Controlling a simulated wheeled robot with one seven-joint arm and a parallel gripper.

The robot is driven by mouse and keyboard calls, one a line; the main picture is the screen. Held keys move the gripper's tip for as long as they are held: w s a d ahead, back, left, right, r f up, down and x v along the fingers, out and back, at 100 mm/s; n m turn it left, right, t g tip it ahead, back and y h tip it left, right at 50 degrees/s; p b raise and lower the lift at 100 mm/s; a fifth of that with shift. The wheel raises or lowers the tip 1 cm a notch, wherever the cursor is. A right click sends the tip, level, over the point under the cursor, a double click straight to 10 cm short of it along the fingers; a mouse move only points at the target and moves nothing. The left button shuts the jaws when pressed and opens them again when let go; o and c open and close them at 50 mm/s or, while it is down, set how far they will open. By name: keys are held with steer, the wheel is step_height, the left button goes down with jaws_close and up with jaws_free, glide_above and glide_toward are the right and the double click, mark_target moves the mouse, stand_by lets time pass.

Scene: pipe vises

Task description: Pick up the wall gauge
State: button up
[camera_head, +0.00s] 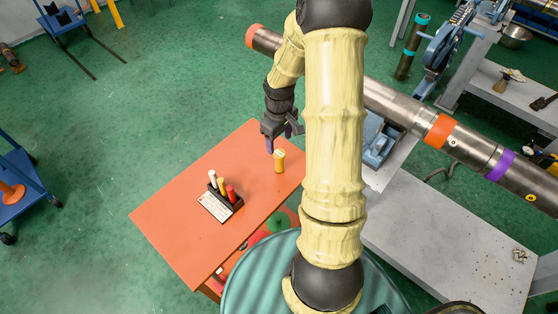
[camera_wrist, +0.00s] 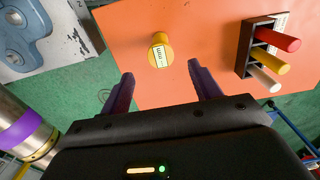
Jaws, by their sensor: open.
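My gripper (camera_head: 278,146) is open and empty, with purple fingers, above and close beside the cylinder.
A dark rack (camera_head: 225,199) holding white, yellow and red sticks stands on the orange table (camera_head: 170,215), left of the cylinder. A large pipe (camera_head: 400,106) with coloured bands runs behind, on the right. A grey bench (camera_head: 450,245) lies at right.

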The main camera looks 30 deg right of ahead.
mark_target(280, 153)
step_height(280, 153, down, 5)
steer(key=shift+f, duration=0.1)
stand_by(0.3)
steer(key=shift+f+p, duration=0.7)
steer(key=shift+f, duration=1.9)
steer(key=shift+c, duration=0.2)
steer(key=c, duration=1.1)
